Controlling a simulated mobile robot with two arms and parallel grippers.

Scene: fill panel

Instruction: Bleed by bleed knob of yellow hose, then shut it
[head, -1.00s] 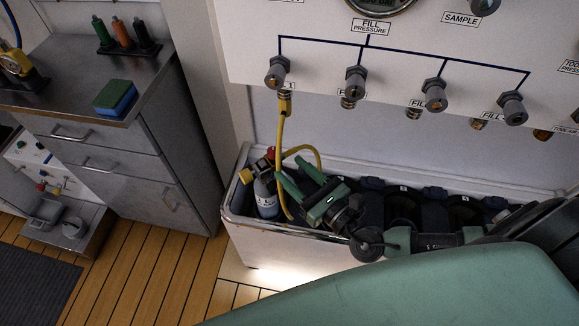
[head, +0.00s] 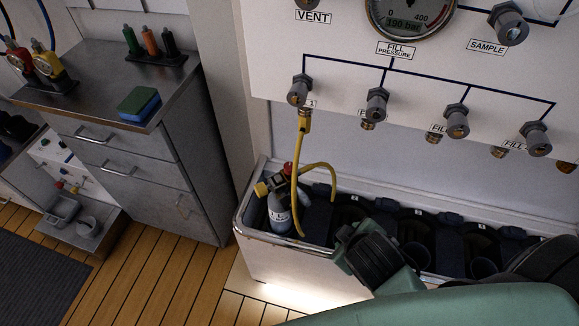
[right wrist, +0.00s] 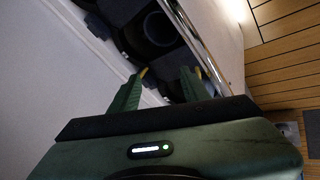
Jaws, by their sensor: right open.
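The yellow hose (head: 300,160) hangs from the first fill outlet and loops to the top of a grey-blue cylinder (head: 280,215) in the trough. A yellow fitting (head: 262,189) and a red part (head: 287,168) show at the cylinder's top; I cannot tell which small part is the bleed knob. In the head view my right arm's dark and green wrist is right of the cylinder, apart from it, and its fingers cannot be made out. In the right wrist view my right gripper (right wrist: 163,75) is open and empty, with dark trough openings beyond. My left gripper is not in view.
The white trough (head: 257,242) has several dark slots right of the cylinder. Above it are valve knobs (head: 300,90) and a fill pressure gauge (head: 411,15) on the panel. A steel cabinet (head: 125,130) with a sponge (head: 139,103) stands left.

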